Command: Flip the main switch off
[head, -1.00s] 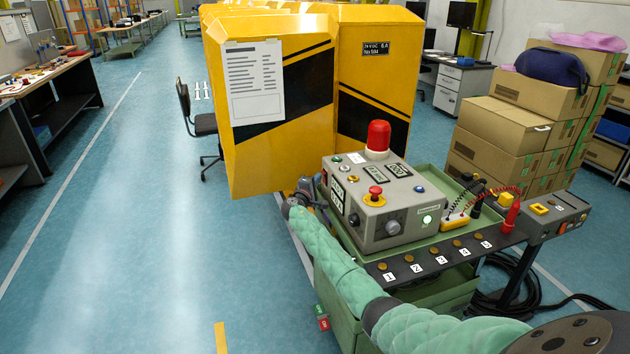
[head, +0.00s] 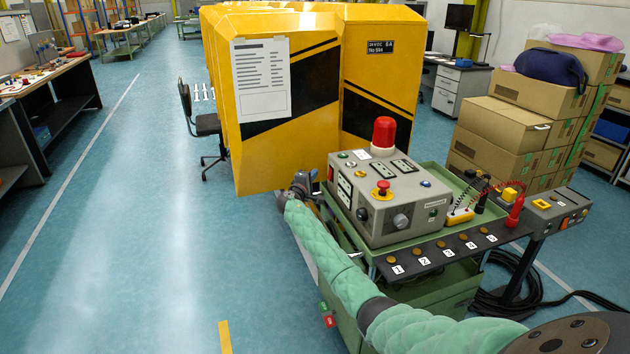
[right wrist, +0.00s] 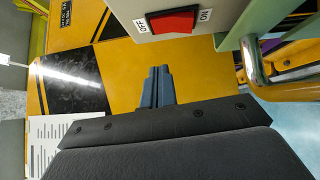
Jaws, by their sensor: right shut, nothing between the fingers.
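The main switch (right wrist: 172,20) is a red rocker between OFF and ON labels on the grey control box; it shows at the top of the right wrist view. Which side is pressed in is hard to tell. In the head view a small red patch shows on the box's far left side. My right gripper (right wrist: 158,85) is shut and empty, its fingertips just below the switch in that view, apparently apart from it. In the head view the gripper (head: 304,184) is beside the left side of the control box (head: 385,205). My left gripper is out of view.
The box, with a red beacon (head: 384,135) and a red emergency button (head: 382,187), stands on a green cart (head: 440,285). A yellow cabinet (head: 270,160) is close behind my gripper. Cardboard boxes (head: 500,137) stand right. The floor at left is clear.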

